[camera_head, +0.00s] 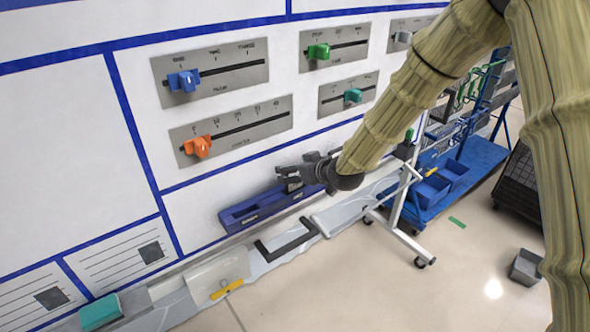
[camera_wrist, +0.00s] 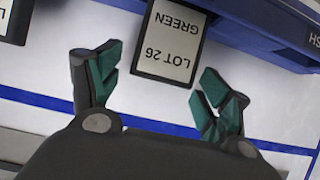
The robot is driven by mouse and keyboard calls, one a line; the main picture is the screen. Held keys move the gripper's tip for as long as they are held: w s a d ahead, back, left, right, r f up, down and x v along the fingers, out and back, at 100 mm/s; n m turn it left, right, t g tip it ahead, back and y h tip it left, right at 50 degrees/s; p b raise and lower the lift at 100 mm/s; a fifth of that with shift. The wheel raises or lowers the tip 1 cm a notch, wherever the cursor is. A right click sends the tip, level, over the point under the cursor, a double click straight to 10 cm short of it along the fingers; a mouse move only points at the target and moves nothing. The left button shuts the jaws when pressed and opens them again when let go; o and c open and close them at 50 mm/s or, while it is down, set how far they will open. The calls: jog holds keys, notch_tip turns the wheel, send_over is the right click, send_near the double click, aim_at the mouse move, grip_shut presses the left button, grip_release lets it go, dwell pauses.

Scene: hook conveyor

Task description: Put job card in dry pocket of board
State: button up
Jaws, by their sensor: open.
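The job card (camera_wrist: 170,42), a pale card with a dark border, reads "LOT 26 GREEN" upside down in the wrist view. My gripper (camera_wrist: 158,92) is open, with a green-padded finger on either side of the card's near edge and gaps between. In the head view my gripper (camera_head: 290,180) is at the right part of the blue pocket strip (camera_head: 238,218) low on the white board (camera_head: 90,120). The strip also shows in the wrist view (camera_wrist: 255,38). Its far end and the card's far end are cut off, so I cannot tell how the card sits in it.
Slider panels with blue (camera_head: 184,80), orange (camera_head: 198,147) and green (camera_head: 318,51) knobs are above. A ledge below holds a dark bar (camera_head: 285,246), a yellow marker (camera_head: 227,289) and a teal block (camera_head: 100,312). A blue cart (camera_head: 480,155) stands right. Another dark-bordered item (camera_wrist: 14,20) is left in the wrist view.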

jog(key=b+v, duration=0.2)
jog(key=v, duration=0.9)
jog(key=shift+s, duration=0.25)
jog(key=shift+d+f, duration=0.1)
jog(key=shift+d, duration=0.05)
jog(key=s+d+f+m+g+h, duration=0.1)
jog(key=s+d+f+m, duration=0.1)
jog(key=s+f, duration=0.5)
jog(key=s+d+f+m+g+h, duration=0.1)
jog(key=s+d+f+g, duration=0.15)
jog(key=f, duration=0.95)
jog(key=s+d+f+m+g+h, duration=0.1)
jog(key=s+d+f+m+h, duration=0.15)
jog(key=s+f, duration=0.5)
jog(key=s+d+f+g+h, duration=0.1)
jog(key=s+d+f, duration=0.2)
jog(key=s+f, duration=0.2)
jog(key=s+d+f+m+g, duration=0.1)
jog(key=s+f, duration=0.5)
jog(key=s, duration=0.6)
jog(key=s+d+f+m+g+h, duration=0.1)
jog(key=s+d+f+g, duration=0.2)
jog(key=s, duration=0.6)
notch_tip(320, 180, down, 3)
jog(key=d, duration=0.2)
jog(key=shift+d+h, duration=0.25)
jog(key=shift+h, duration=0.1)
